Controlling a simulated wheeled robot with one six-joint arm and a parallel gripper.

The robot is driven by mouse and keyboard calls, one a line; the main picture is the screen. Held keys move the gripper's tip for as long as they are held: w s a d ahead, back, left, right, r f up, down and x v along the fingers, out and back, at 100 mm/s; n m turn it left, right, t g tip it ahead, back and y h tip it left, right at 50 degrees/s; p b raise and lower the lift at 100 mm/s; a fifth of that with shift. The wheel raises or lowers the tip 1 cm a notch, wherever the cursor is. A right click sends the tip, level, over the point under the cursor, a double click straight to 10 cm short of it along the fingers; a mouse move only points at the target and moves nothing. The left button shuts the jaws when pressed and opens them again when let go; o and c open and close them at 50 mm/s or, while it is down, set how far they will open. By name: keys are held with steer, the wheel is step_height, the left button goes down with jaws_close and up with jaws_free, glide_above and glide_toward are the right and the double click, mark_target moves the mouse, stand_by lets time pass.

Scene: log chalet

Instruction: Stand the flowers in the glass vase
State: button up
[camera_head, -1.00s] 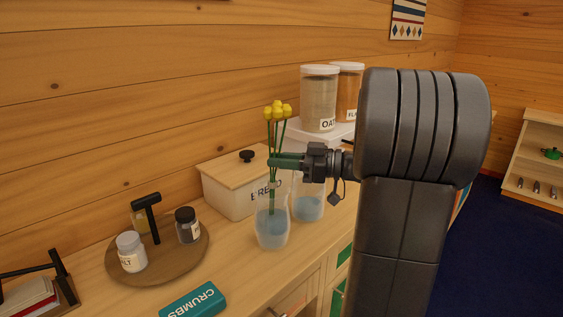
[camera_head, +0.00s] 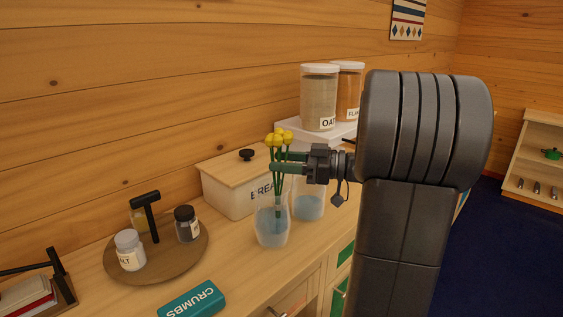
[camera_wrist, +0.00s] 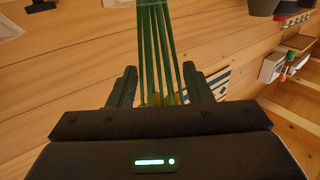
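The yellow flowers (camera_head: 279,138) stand with their green stems inside the clear glass vase (camera_head: 272,232), which holds bluish water. The stems lean slightly and the blooms sit just above finger height. My gripper (camera_head: 274,162) is at the stems above the vase's rim, its two fingers spread apart. In the wrist view, the stems (camera_wrist: 160,50) run between the fingers of my gripper (camera_wrist: 160,85), with small gaps at the sides. The yellow blooms (camera_wrist: 165,99) show partly there. The vase's base rests on the counter.
A second glass container (camera_head: 308,207) with bluish content stands close behind right. The bread box (camera_head: 228,195) is behind the vase. A round tray (camera_head: 155,268) with jars is left, a CRUMBS box (camera_head: 193,300) in front. Tall canisters (camera_head: 319,97) stand behind.

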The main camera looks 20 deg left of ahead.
steer(key=w+d, duration=0.2)
steer(key=d, duration=1.1)
steer(key=shift+w+b, duration=0.3)
steer(key=shift+b, duration=0.05)
steer(key=shift+a, duration=0.1)
